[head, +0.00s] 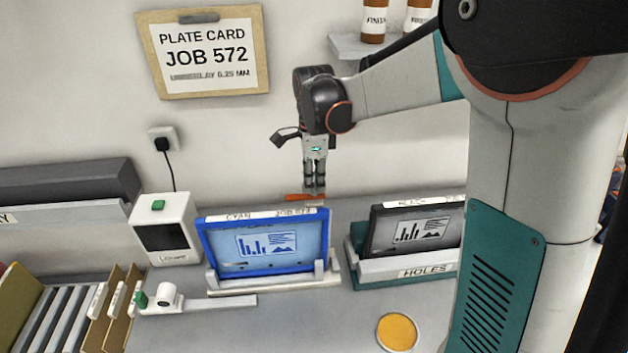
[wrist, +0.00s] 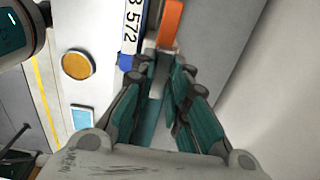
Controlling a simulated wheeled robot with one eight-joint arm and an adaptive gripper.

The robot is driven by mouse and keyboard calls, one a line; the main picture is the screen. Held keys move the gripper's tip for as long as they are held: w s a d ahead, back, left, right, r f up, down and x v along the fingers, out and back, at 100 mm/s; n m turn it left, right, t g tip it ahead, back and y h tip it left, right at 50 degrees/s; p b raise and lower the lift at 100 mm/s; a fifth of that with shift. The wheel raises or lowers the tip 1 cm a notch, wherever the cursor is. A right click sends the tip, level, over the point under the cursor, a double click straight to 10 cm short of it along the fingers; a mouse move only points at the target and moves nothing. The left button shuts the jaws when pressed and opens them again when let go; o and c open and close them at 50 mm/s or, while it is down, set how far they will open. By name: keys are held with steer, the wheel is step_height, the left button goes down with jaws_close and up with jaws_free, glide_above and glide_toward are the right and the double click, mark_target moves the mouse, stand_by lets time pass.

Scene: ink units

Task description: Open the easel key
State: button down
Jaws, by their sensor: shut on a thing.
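An orange key (head: 300,197) lies level just behind the top edge of a blue-framed plate labelled CYAN, JOB 572 (head: 268,245), which leans upright in a pale easel (head: 275,285). My gripper (head: 314,186) points straight down and is shut on the orange key from above. In the wrist view the orange end of the key (wrist: 170,24) sticks out beyond the fingertips (wrist: 161,62). The plate's blue edge (wrist: 131,38) runs close beside it on the left. The part of the key between the fingers is hidden.
A dark plate (head: 412,230) stands in a holder labelled HOLES at right. A white device (head: 164,230) and a small white fixture with a green knob (head: 165,297) are at left. An orange disc (head: 397,332) lies in front. The wall is close behind.

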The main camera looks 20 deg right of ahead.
mark_target(314, 184)
stand_by(0.3)
steer(key=c, duration=1.6)
jaws_free()
steer(key=shift+o, duration=0.2)
step_height(314, 184, up, 12)
steer(key=s+f+n+t+b, duration=0.7)
steer(key=s+f+n+b, duration=1.1)
steer(key=s+f+n, duration=0.2)
step_height(314, 184, down, 4)
steer(key=shift+s+r, duration=0.2)
steer(key=shift+s, duration=1.05)
